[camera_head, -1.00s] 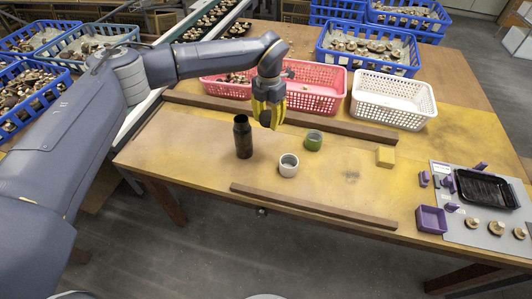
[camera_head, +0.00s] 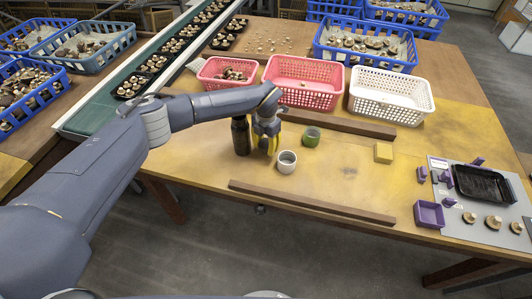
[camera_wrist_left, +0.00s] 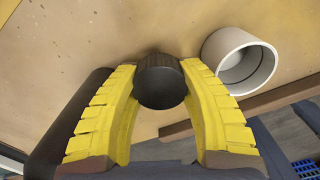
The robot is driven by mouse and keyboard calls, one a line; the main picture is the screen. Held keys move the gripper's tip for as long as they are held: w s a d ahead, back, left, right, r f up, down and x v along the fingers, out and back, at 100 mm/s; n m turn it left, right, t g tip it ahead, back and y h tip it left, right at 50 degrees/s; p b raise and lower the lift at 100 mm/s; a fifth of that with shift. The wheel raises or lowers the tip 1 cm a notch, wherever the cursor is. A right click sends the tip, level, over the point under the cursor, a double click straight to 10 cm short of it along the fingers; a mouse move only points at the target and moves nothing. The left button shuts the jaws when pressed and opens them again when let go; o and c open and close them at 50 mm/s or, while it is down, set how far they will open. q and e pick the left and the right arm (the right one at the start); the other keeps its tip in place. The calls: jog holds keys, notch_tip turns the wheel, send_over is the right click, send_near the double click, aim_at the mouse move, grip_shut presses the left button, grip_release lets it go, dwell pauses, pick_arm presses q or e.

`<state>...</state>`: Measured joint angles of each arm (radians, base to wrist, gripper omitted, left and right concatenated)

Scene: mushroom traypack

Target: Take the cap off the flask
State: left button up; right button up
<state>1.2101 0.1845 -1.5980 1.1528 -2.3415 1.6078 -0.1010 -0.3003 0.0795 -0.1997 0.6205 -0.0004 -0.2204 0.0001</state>
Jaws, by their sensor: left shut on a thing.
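The dark flask (camera_head: 241,138) stands upright on the table in the head view, just left of my left gripper (camera_head: 267,149). A dark body at the lower left of the left wrist view looks like the flask (camera_wrist_left: 78,112). My left gripper's yellow fingers are shut on a round black cap (camera_wrist_left: 160,82), which is apart from the flask. The gripper is low over the table; whether the cap touches the table is unclear. In the head view the cap is hidden by the fingers. My right gripper is not in view.
A white cup (camera_head: 287,167) stands close to the right of the gripper, and shows in the left wrist view (camera_wrist_left: 222,45). A green round item (camera_head: 311,137) and a yellow block (camera_head: 383,153) are farther right. Wooden strips (camera_head: 310,204) bound the work area.

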aim_at(266, 156)
pick_arm(q)
jog(key=shift+f, duration=2.15)
jog(key=shift+f, duration=0.1)
jog(key=o, duration=1.3)
jog(key=shift+c, duration=0.2)
